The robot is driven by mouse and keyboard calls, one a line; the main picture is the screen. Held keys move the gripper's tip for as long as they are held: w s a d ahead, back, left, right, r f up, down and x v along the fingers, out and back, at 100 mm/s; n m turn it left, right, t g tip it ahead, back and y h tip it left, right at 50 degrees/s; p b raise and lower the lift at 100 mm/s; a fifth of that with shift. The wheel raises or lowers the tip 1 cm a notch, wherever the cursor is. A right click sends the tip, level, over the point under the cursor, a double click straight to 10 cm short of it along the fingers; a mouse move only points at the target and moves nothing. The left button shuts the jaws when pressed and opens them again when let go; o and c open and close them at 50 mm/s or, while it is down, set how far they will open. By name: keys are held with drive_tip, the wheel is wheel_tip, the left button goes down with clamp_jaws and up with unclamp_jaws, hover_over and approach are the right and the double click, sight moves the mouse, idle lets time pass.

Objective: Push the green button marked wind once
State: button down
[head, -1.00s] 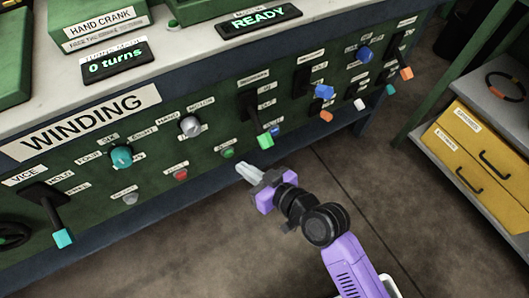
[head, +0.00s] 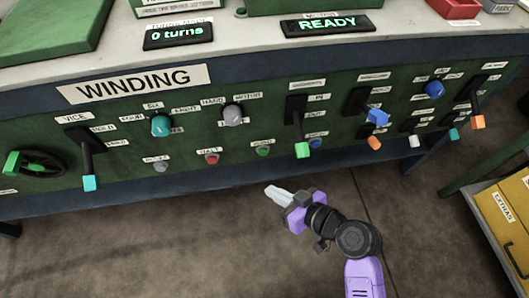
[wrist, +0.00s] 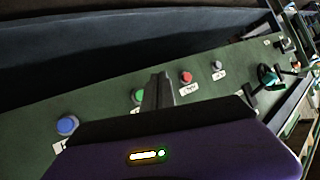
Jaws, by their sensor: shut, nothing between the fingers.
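The green button (head: 263,151) sits low on the dark green winding panel, right of a red button (head: 212,158). The small label above it is too small to read here. In the wrist view, the green button (wrist: 138,96) shows just left of my fingertips and is partly hidden by them. My gripper (head: 275,194) is shut and empty, below and in front of the green button in the head view, apart from it. In the wrist view, my gripper (wrist: 160,78) points toward the panel.
A blue button (head: 316,143) and a green-tipped lever (head: 302,150) are close on the right. A grey button (head: 161,166) is at left. The turns display (head: 178,34) reads 0 turns; another display (head: 327,24) reads READY. Open floor lies below the panel.

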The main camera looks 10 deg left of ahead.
sight(263, 152)
drive_tip(key=w+a+b, duration=0.2)
drive_tip(key=w, duration=0.6)
drive_tip(key=shift+a, duration=0.2)
drive_tip(key=shift+w, duration=0.1)
idle(1.8)
drive_tip(key=shift+w+a, duration=0.1)
drive_tip(key=shift+w, duration=0.25)
